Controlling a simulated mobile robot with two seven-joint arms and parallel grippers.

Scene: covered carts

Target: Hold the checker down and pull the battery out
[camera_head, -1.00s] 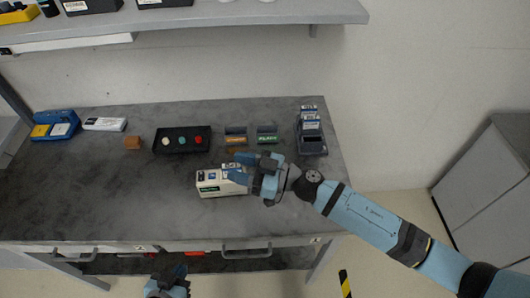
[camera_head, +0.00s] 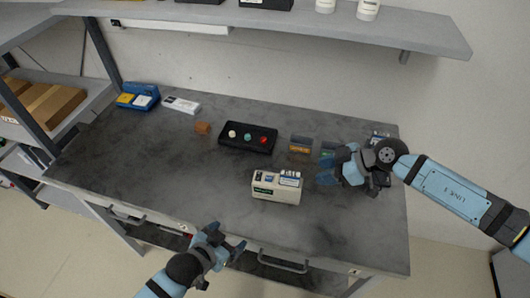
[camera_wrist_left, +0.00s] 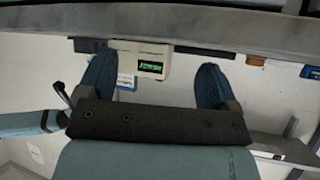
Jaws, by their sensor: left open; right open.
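The checker, a cream box (camera_head: 276,192) with a small green display on its front, stands upright near the front middle of the table. A blue-and-white battery (camera_head: 290,178) shows at the right of its top. The checker is also in the left wrist view (camera_wrist_left: 139,57), seen between the open fingers. My left gripper (camera_head: 227,239) is open and empty, in front of the table edge and apart from the checker. My right gripper (camera_head: 331,168) is open, to the right of the checker and apart from it, with its arm hiding part of the table's right end.
A black tray with coloured round buttons (camera_head: 247,148) lies behind the checker. Orange-labelled (camera_head: 300,145) and green-labelled (camera_head: 328,151) holders stand right of it. A brown block (camera_head: 203,128), white box (camera_head: 181,105) and blue device (camera_head: 138,96) sit at back left. The left table (camera_head: 130,160) is clear.

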